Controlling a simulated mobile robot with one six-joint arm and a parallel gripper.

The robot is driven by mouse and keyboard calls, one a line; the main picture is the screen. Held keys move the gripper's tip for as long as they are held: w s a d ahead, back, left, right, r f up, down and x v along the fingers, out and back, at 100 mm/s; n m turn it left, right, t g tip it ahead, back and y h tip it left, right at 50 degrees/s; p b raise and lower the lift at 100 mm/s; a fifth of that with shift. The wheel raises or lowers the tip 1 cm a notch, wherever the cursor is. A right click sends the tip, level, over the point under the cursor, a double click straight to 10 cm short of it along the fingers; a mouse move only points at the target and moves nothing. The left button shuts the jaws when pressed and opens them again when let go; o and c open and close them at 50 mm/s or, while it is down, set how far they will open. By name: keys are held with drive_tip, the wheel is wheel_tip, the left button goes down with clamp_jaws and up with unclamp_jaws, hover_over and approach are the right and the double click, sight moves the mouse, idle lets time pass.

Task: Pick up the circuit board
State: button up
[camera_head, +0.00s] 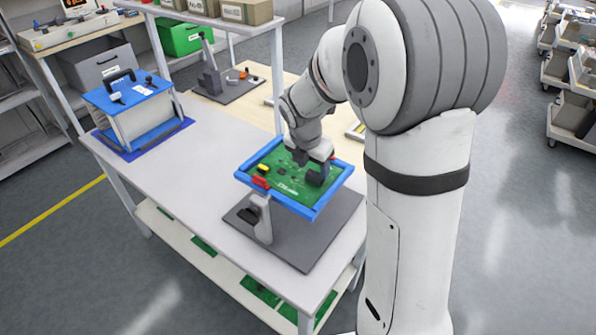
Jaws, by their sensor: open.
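The green circuit board (267,172) lies inside a blue frame (305,211) on a raised stand. The stand rests on a dark grey base plate (298,250) on the table. Small yellow, red and dark parts show on the board. My gripper (318,176) is over the right part of the board, pointing down, with dark fingers. It is open. Whether the fingers touch the board cannot be told. My gripper and wrist hide part of the board's right and far side.
The white table (180,195) has free room left of the stand. A blue-lidded box (140,112) stands on a blue mat at its far left. Another fixture (222,82) stands behind. A shelf with boxes (246,10) is above the back. More green boards lie on the lower shelf.

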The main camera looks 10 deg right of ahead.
sight(315, 174)
drive_tip(key=x, duration=0.3)
drive_tip(key=shift+d+f, duration=0.1)
drive_tip(key=shift+f, duration=0.25)
drive_tip(key=shift+r, duration=0.1)
drive_tip(key=c, duration=1)
